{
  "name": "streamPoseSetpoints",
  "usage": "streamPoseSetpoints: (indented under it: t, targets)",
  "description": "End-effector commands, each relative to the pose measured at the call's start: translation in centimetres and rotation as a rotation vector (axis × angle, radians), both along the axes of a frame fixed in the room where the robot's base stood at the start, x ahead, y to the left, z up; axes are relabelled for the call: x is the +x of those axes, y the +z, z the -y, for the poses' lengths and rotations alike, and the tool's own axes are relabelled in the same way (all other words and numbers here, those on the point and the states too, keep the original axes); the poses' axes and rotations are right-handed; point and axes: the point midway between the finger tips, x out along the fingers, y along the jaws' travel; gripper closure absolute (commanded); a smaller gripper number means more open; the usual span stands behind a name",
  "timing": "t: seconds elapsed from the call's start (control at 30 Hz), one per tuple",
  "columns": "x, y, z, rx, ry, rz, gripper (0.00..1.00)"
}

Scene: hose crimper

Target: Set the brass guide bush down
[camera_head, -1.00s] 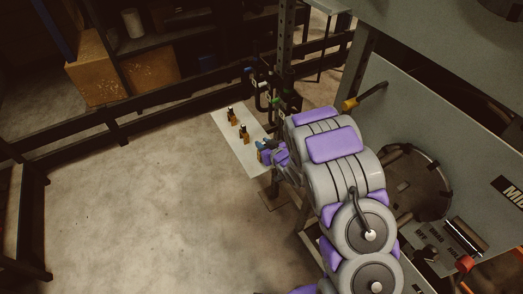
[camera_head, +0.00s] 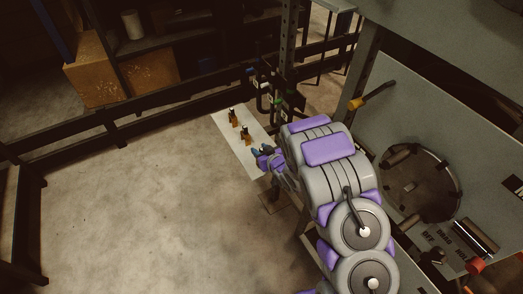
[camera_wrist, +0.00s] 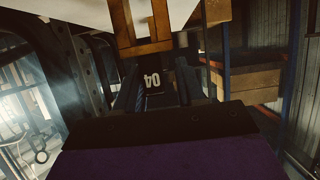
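My gripper (camera_head: 260,154) is at the right edge of a narrow white plate (camera_head: 250,167) in the head view, its small blue-grey end close to the plate. Two orange-brown pieces with dark tops, a far one (camera_head: 233,119) and a near one (camera_head: 246,136), stand on the plate. I cannot make out the brass guide bush in either view. In the wrist view, the dark fingers (camera_wrist: 157,88) are hard to tell from the background, so their opening and any held thing are unclear. An orange-brown forked piece (camera_wrist: 143,35) shows at the top, by a white surface.
A dark post (camera_head: 289,45) with small fittings stands just beyond the plate. The grey machine panel (camera_head: 367,135) with a round opening (camera_head: 420,187) is on the right. Cardboard boxes (camera_head: 95,75) sit behind dark rails. Open floor (camera_head: 150,210) lies left of the plate.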

Motion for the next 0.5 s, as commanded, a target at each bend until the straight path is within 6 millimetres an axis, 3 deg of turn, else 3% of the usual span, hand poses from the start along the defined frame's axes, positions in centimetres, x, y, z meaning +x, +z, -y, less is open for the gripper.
streamPoseSetpoints:
  t: [0.13,0.5]
  targets:
    - [0.0,0.01,0.09,0.001,0.0,-0.001,0.49]
    - [-0.5,0.54,0.48,-0.001,-0.001,-0.002,0.49]
